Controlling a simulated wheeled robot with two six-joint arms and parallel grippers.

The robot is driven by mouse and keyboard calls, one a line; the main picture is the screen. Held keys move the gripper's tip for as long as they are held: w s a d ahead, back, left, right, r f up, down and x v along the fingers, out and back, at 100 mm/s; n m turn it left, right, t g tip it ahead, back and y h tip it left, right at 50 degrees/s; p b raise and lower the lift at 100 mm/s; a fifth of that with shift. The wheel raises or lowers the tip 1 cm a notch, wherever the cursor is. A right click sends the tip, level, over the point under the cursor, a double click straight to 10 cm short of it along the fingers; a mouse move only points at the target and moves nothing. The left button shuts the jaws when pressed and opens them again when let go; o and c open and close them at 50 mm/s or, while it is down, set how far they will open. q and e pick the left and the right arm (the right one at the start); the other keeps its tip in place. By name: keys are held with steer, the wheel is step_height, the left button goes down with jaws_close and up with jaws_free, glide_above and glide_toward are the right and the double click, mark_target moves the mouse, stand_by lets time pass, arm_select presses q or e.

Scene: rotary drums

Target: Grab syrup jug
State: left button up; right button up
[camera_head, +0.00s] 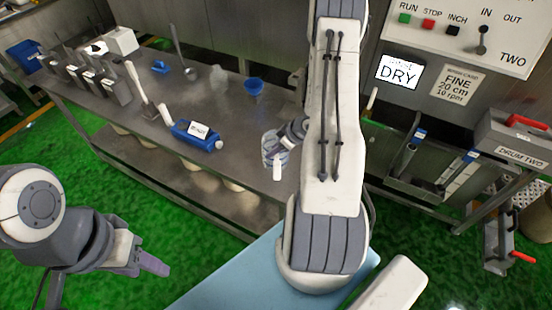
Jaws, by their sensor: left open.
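My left gripper (150,264) is at the lower left, over the green floor, well apart from the steel bench; it is open with nothing seen in it. My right arm rises through the middle of the view and hides part of the bench. My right gripper (280,144) shows partly beside that arm, at the bench's front edge. A pale, greyish see-through vessel (269,157) is at its fingers; I cannot tell whether they grip it. A small clear jug-like vessel (218,75) stands at the bench's back. I cannot tell which vessel is the syrup jug.
The steel bench (150,128) holds a blue labelled box (196,135), a blue cup (253,87), a ladle (180,57) and several grey scoop-like items. A light-blue surface (235,275) lies at the front. A control panel (470,35) and DRY sign (399,72) are at the right.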

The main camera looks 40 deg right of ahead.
steer(key=shift+w+f, duration=0.2)
steer(key=shift+f, duration=0.1)
jaws_close()
steer(key=shift+s, duration=0.1)
stand_by(1.2)
